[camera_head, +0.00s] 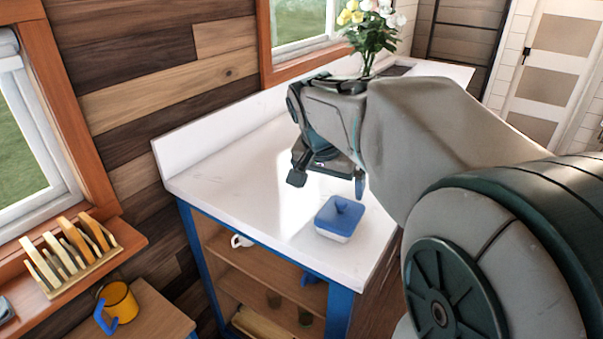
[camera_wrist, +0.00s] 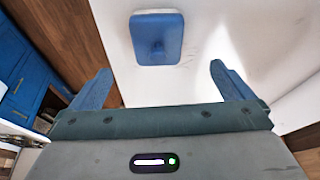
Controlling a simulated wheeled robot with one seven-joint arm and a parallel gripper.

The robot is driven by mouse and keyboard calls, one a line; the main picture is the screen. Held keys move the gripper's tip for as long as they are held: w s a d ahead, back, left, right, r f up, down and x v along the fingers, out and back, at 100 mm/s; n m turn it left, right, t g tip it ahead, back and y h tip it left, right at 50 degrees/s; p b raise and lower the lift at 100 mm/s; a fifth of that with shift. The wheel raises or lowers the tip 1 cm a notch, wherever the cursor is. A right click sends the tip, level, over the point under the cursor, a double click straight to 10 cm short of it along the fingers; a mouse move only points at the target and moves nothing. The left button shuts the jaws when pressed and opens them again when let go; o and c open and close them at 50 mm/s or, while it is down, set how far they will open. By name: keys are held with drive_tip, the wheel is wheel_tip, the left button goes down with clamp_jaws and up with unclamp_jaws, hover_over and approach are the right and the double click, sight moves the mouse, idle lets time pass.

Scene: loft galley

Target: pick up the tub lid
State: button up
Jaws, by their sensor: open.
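The tub lid (camera_head: 340,210) is blue and square with rounded corners and a small knob on top. It sits on a white tub (camera_head: 334,236) near the front edge of the white counter. In the wrist view the lid (camera_wrist: 157,38) is at the top centre, seen from above, beyond the fingertips. My gripper (camera_head: 328,182) is open and empty, above the counter and behind the lid in the head view. In the wrist view its two fingers (camera_wrist: 160,80) are spread wide with bare counter between them. The lid and gripper are apart.
The white counter (camera_head: 240,185) is mostly clear around the tub. A vase of flowers (camera_head: 370,30) stands at the back. Shelves below hold a white cup (camera_head: 241,241). At left are a wooden rack (camera_head: 70,255) and a yellow mug (camera_head: 119,301).

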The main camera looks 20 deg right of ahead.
sight(339, 206)
drive_tip(key=shift+m, duration=0.4)
drive_tip(key=x, duration=0.4)
drive_tip(key=w+d+p+x, duration=0.1)
drive_tip(key=x, duration=0.2)
drive_tip(key=shift+r, duration=0.3)
drive_tip(key=shift+s+p+x, duration=0.2)
drive_tip(key=shift+p+x, duration=0.55)
drive_tip(key=shift+x, duration=2.4)
drive_tip(key=shift+d, duration=0.15)
drive_tip(key=c, duration=0.8)
